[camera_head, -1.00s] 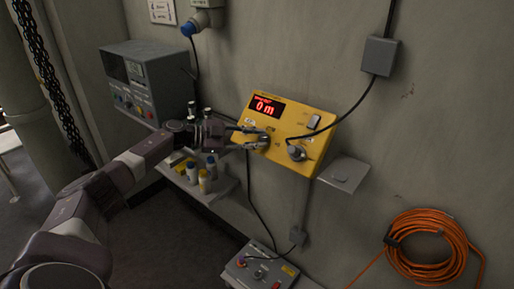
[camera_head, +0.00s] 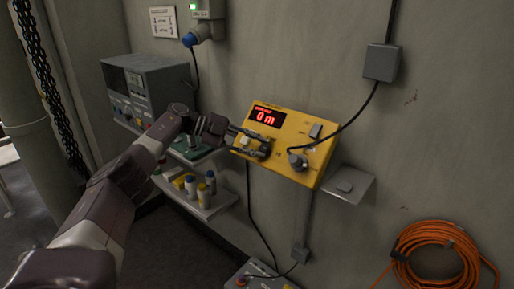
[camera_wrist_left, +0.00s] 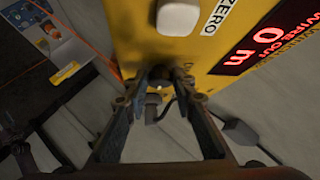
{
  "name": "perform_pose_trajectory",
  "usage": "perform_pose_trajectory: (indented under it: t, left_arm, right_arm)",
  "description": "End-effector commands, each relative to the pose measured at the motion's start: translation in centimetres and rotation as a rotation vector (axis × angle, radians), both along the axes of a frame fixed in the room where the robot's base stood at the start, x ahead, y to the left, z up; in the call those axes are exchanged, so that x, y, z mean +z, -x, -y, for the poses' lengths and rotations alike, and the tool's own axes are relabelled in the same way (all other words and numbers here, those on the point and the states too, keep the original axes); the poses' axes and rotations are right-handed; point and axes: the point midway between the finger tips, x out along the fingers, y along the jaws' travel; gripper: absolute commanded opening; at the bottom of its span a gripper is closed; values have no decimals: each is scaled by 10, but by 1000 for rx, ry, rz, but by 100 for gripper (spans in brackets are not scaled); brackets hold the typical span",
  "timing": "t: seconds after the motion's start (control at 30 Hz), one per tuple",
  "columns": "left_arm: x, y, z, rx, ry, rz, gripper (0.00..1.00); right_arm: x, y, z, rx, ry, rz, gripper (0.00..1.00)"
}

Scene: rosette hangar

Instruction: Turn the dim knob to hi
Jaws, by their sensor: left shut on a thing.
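The yellow panel box (camera_head: 285,165) is on the wall, with a red display (camera_head: 268,117) reading "0 m". My left gripper (camera_head: 263,150) reaches it from the left and is shut on a small dark knob on its front. In the left wrist view this dark knob (camera_wrist_left: 160,74) sits between the fingertips (camera_wrist_left: 160,90), below the white button (camera_wrist_left: 178,16) and "ZERO" label. The fingers hide much of the knob, and I cannot read its label or setting. Another grey knob or connector (camera_head: 297,160) is at the panel's lower right. My right gripper is not in view.
A grey instrument box (camera_head: 148,85) and a shelf with several small bottles (camera_head: 200,190) are at the left. A small grey shelf (camera_head: 347,184) is right of the panel. An orange cable coil (camera_head: 437,255) hangs at lower right.

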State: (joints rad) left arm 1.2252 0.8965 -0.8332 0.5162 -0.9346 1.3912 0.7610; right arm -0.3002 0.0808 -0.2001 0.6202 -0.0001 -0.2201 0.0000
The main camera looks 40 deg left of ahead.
Motion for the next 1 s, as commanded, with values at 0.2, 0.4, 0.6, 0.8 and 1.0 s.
perform_pose_trajectory:
  t: [0.2,0.4,0.6,0.8,1.0]
  left_arm:
    - [-1,0,1,-3,-2,-2,0]
    - [-1,0,1,-2,-1,-1,42]
    - [-1,0,1,-1,0,-1,42]
    - [5,7,-10,3,0,1,42]
    - [22,30,-39,3,-1,2,42]
  right_arm:
    - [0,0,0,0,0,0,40]
    - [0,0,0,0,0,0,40]
    - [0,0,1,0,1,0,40]
    - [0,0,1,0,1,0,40]
    - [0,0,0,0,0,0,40]
